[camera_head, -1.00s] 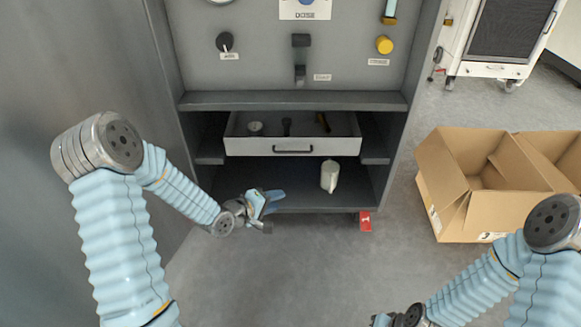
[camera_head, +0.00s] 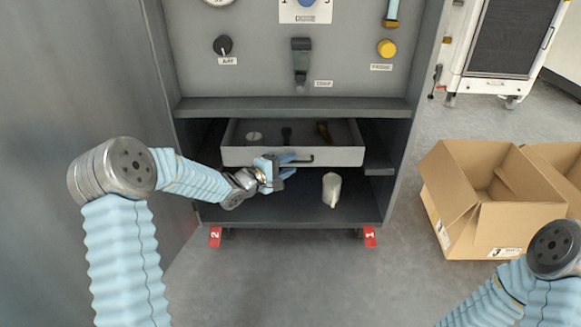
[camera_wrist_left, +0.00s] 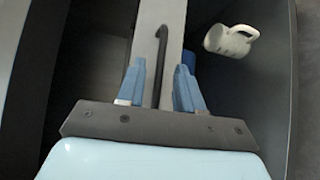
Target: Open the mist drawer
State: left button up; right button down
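The grey drawer (camera_head: 342,157) stands pulled out of the cabinet, with several small items visible inside. No mist label is readable on it. Its dark bar handle (camera_head: 303,162) is on the front face. My left gripper (camera_head: 285,168) is at the left part of the handle and hides some of it. In the left wrist view the handle (camera_wrist_left: 162,45) runs between the two blue fingers (camera_wrist_left: 160,88), with a gap on each side, so the gripper looks open around it. My right gripper is out of view; only part of that arm shows at the lower right.
A white mug (camera_head: 331,188) stands on the lower shelf (camera_head: 352,206), right of the gripper and below the drawer. A panel with knobs (camera_head: 222,45) is above. Cardboard boxes (camera_head: 482,227) stand on the floor at right. The floor in front is clear.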

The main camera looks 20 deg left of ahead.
pick_arm(q)
jog(key=shift+w+d+f, duration=0.1)
jog(key=shift+w+d, duration=0.25)
jog(key=shift+w, duration=0.3)
grip_shut()
